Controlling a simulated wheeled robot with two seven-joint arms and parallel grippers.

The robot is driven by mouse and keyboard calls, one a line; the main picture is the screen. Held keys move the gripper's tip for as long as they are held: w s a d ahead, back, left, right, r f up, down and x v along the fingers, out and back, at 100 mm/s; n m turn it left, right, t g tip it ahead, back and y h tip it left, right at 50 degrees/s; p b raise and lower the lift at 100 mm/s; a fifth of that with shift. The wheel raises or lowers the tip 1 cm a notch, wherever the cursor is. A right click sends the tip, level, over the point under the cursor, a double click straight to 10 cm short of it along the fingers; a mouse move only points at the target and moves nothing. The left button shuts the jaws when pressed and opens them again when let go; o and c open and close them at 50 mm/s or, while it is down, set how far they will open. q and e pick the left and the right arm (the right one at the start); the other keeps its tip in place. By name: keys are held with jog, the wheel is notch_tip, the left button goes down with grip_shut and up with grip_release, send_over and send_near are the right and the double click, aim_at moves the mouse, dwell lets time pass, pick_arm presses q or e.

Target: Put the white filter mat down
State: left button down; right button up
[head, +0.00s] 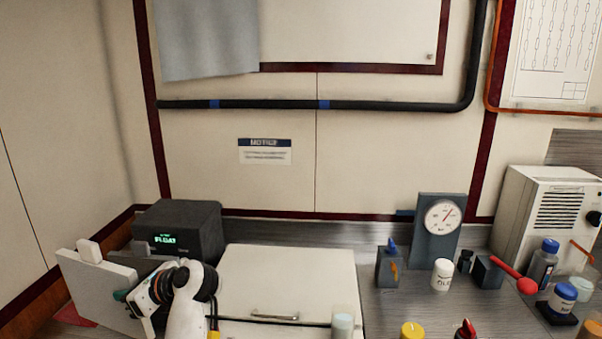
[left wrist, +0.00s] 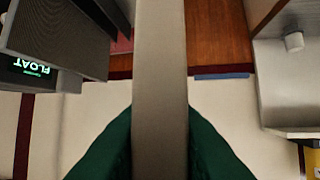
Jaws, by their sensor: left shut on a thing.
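The white filter mat (head: 88,292) is a flat pale slab at the lower left of the head view. It stands tilted up on edge. My left gripper (head: 126,296) is shut on its right side. In the left wrist view the mat (left wrist: 159,80) shows edge-on as a grey-white strip between the green fingers (left wrist: 160,145). Its far end runs out of that view. I cannot tell whether its lower edge touches anything. My right gripper is not in view.
A dark box with a green display (head: 178,228) stands just behind and right of the mat. A white lidded case (head: 290,275) lies right of my left arm. Bottles, a gauge (head: 440,225) and a white heater-like unit (head: 550,210) stand farther right. The wall is close behind.

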pick_arm(q)
jog(key=s+d+f+m+t+h+b, duration=0.6)
jog(key=s+d+f, duration=0.6)
jog(key=s+d, duration=0.3)
jog(key=s+m+t+b, duration=0.1)
jog(key=m+t, duration=0.1)
jog(key=m, duration=0.1)
jog(key=shift+s+d+f+h, duration=0.25)
jog(key=shift+s+d+h, duration=0.05)
jog(key=shift+s, duration=0.1)
jog(key=shift+a, duration=0.1)
jog(key=shift+f, duration=0.1)
